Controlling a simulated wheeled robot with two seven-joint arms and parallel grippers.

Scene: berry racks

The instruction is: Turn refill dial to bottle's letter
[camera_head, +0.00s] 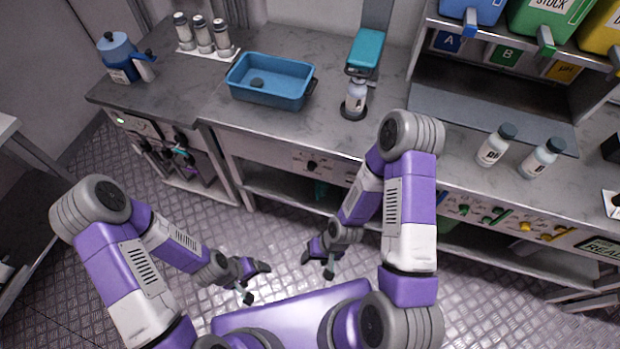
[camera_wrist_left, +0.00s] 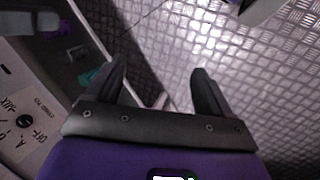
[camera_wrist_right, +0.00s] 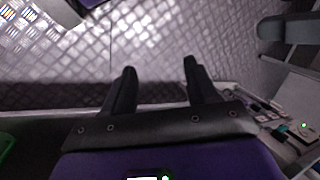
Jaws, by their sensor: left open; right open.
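A white bottle with a dark cap (camera_head: 356,92) stands upright on a dark round base under the teal dispenser head (camera_head: 366,50). Its label is too small to read. A black dial (camera_head: 311,165) sits on the pale front panel below the counter edge. A black knob with lettering around it, including OFF, AUX and A, shows at the left edge of the left wrist view (camera_wrist_left: 25,120); its pointing direction is unclear. My left gripper (camera_head: 256,283) and my right gripper (camera_head: 317,266) are open and empty, over the floor in front of the counter, apart from the dial.
A blue bin (camera_head: 270,98) sits on the counter. Two bottles, one (camera_head: 495,145) left of the other (camera_head: 541,158), stand at the right. Colored levers (camera_head: 495,216) line the right panel. Blue, green and yellow containers hang above. A blue jug (camera_head: 118,58) stands far left.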

